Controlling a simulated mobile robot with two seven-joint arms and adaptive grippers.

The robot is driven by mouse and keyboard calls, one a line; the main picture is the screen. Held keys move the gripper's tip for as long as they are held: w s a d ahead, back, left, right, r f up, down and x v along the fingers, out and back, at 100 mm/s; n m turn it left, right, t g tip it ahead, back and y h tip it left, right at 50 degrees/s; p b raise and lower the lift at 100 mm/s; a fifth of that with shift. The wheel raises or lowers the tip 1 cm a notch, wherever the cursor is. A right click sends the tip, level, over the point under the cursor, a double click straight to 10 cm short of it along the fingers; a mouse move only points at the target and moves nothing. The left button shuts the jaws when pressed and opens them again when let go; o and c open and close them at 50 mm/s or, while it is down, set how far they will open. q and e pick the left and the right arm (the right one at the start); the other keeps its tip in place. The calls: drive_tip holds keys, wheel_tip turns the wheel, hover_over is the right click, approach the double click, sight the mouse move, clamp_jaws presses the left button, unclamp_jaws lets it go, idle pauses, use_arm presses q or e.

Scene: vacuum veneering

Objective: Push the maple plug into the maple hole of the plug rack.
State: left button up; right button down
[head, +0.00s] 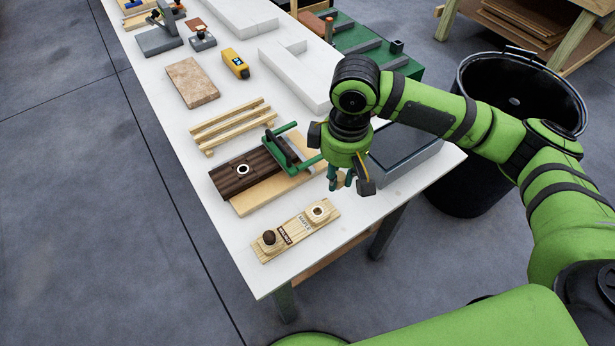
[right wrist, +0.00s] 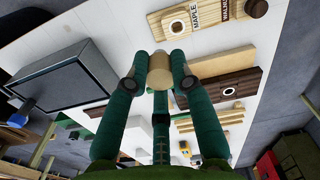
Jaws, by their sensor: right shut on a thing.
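The plug rack (head: 292,237) is a pale wooden board near the table's front corner in the head view. Its maple hole (head: 318,211), in a raised round-cornered block, appears empty. A dark walnut plug (head: 269,237) stands at its other end. In the right wrist view the rack's MAPLE label (right wrist: 195,16) and the hole (right wrist: 177,26) show near the top. My right gripper (head: 342,181) is above the table, up and right of the rack.
A dark veneered board with a green clamp (head: 285,147) lies just behind the rack. Wooden slats (head: 231,124), a tan slab (head: 193,83) and a yellow tool (head: 236,63) lie farther back. A grey-framed dark box (head: 408,155) is beside my gripper. A black bin (head: 520,90) stands right.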

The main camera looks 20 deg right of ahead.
use_arm(q)
drive_tip(key=r+p, duration=0.1)
drive_tip(key=r, duration=0.1)
drive_tip(key=r+p, duration=0.3)
drive_tip(key=r, duration=0.1)
drive_tip(key=shift+w+d+p, duration=0.1)
drive_tip(key=shift+d+p, duration=0.15)
drive_tip(key=shift+p, duration=0.1)
use_arm(e)
drive_tip(key=a+f+n, duration=0.1)
drive_tip(key=n, duration=0.3)
drive_tip(key=w+a+f+n, duration=0.1)
drive_tip(key=f+n, duration=0.1)
drive_tip(key=n, duration=0.2)
drive_tip(key=a+f+n, duration=0.1)
drive_tip(key=n, duration=0.3)
drive_tip(key=shift+w+a+f, duration=0.15)
drive_tip(key=shift+w+f, duration=0.1)
drive_tip(key=shift+w, duration=0.05)
use_arm(q)
drive_tip(key=shift+r, duration=0.1)
use_arm(e)
drive_tip(key=shift+f+b, duration=1.05)
drive_tip(key=shift+f, duration=1.85)
use_arm(q)
wheel_tip(320, 180, down, 2)
drive_tip(key=shift+f, duration=0.2)
drive_tip(key=shift+r, duration=0.2)
